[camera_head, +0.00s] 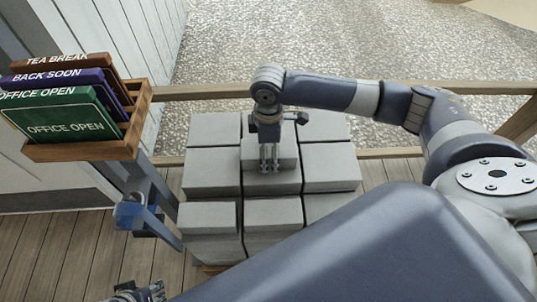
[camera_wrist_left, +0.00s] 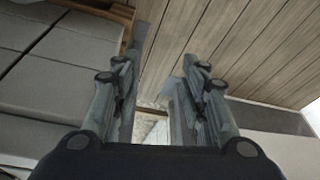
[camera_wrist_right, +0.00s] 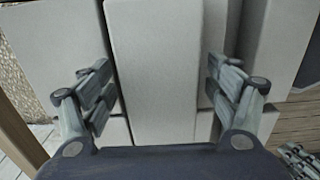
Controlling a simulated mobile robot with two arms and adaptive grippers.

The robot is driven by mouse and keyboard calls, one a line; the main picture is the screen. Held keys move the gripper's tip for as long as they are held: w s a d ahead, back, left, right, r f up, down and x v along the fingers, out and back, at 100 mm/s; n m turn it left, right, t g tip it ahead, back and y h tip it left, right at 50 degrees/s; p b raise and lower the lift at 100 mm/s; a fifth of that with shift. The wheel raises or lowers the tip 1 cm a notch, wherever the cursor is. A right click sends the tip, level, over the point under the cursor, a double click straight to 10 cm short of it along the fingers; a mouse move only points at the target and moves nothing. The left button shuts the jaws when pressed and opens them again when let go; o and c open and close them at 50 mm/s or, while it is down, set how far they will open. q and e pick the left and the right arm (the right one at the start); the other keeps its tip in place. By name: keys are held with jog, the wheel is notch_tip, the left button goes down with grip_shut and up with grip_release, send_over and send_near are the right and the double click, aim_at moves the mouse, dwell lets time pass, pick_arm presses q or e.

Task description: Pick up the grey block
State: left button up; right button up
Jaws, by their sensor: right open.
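Several grey blocks are stacked in rows in the head view. One grey block (camera_head: 254,153) sits on top in the middle of the stack, higher than those around it. My right gripper (camera_head: 270,165) points down over this block. In the right wrist view the block (camera_wrist_right: 155,80) lies between the two spread fingers, with a gap visible at the left finger; whether the right finger touches it I cannot tell. My left gripper (camera_wrist_left: 160,62) is open and empty, low beside the stack; only part of it shows at the bottom of the head view (camera_head: 140,292).
A wooden rack (camera_head: 85,150) with several sign boards, such as the green "OFFICE OPEN" sign (camera_head: 65,128), stands at the left. A wooden rail (camera_head: 200,92) runs behind the stack, with gravel beyond. The plank floor (camera_head: 60,255) is clear at lower left.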

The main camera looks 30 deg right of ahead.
pick_arm(q)
jog(key=shift+v, duration=0.8)
pick_arm(e)
jog(key=shift+f, duration=0.65)
pick_arm(q)
jog(key=shift+w, duration=0.1)
pick_arm(e)
grip_shut()
jog(key=shift+r, duration=0.1)
jog(key=shift+w+r, duration=0.1)
jog(key=shift+r, duration=0.05)
